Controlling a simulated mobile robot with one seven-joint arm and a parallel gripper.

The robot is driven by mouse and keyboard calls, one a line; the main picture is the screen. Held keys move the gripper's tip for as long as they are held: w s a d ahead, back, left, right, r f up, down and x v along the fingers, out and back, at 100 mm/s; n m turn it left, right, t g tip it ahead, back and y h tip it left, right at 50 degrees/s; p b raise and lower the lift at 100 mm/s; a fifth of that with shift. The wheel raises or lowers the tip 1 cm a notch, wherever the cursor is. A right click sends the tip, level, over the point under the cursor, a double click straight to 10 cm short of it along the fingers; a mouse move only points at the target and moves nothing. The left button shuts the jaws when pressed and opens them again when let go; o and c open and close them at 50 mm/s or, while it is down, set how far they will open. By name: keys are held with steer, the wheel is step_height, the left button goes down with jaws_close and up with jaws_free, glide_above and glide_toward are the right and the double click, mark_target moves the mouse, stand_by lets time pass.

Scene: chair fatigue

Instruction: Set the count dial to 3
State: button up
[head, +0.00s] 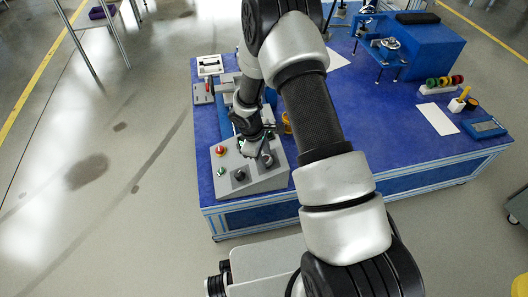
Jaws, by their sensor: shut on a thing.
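A grey sloped control panel (268,183) sits at the near left corner of the blue table. It has a black knob (239,175) at the front, a second dark knob (267,160) to its right, a green button (221,171) and a red button (220,150). My gripper (262,153) is low over the panel's right side, at the second knob, and appears shut on it. My wrist hides part of the panel's back. The dial markings and pointer setting are too small to read, so I cannot tell which number is set.
Behind the panel are a small grey device (203,93) and a white tray (209,65). The table's middle right is mostly clear.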

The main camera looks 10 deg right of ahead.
steer(key=n+g+p, duration=0.1)
steer(key=n+p, duration=0.2)
steer(key=n, duration=0.2)
steer(key=shift+w, duration=0.15)
steer(key=shift+n, duration=0.3)
stand_by(0.3)
steer(key=o, duration=1.1)
steer(key=shift+c, duration=0.2)
steer(key=shift+r, duration=0.1)
steer(key=p+v, duration=0.3)
steer(key=v, duration=1.4)
steer(key=shift+d+r+p, duration=0.2)
steer(key=shift+d+p, duration=0.1)
